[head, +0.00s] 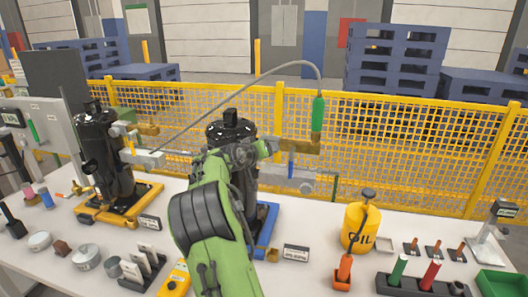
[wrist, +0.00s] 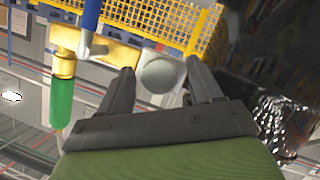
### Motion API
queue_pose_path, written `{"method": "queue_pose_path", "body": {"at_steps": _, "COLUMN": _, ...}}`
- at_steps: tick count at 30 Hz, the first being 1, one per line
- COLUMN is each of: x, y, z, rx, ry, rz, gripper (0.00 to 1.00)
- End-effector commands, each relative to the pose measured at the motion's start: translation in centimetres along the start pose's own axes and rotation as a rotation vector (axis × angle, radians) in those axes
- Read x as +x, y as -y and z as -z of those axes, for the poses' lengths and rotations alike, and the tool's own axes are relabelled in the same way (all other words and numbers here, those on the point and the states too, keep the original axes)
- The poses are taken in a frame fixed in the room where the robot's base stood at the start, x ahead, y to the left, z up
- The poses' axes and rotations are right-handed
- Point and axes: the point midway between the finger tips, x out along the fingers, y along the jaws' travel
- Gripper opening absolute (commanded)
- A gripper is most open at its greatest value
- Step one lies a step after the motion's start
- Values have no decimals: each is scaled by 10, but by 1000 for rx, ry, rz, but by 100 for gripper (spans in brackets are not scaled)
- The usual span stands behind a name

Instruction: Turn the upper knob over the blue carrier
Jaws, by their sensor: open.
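The blue carrier (head: 268,222) stands on the table under a black compressor (head: 230,128), partly hidden behind my arm. A brass fitting (head: 303,144) sticks out at the compressor's upper right, and it also shows in the wrist view (wrist: 112,52). The upper knob (wrist: 160,76), round and grey on a pale block, lies beside the brass fitting in the wrist view; my gripper hides it in the head view. My gripper (wrist: 160,69) is open, with one finger on each side of the knob and visible gaps. It also shows in the head view (head: 266,147).
A green-handled hose end (head: 318,114) stands on the brass fitting, with a blue rod (head: 291,166) and a lower grey valve block (head: 287,183) below. A yellow oil can (head: 359,228) stands to the right. Another compressor (head: 103,160) stands left on a yellow carrier (head: 120,207).

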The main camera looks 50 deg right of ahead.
Motion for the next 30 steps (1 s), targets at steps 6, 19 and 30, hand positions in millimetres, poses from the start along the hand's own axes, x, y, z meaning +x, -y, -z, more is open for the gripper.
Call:
{"method": "queue_pose_path", "body": {"at_steps": 6, "x": -10, "y": 0, "z": 1, "rx": 1, "ry": -3, "rz": 1, "gripper": 64}}
{"method": "queue_pose_path", "body": {"at_steps": 19, "x": -125, "y": 1, "z": 2, "rx": 0, "ry": -4, "rz": 7, "gripper": 64}}
{"method": "queue_pose_path", "body": {"at_steps": 30, "x": -158, "y": 0, "z": 0, "rx": 0, "ry": 0, "rz": 0, "gripper": 64}}
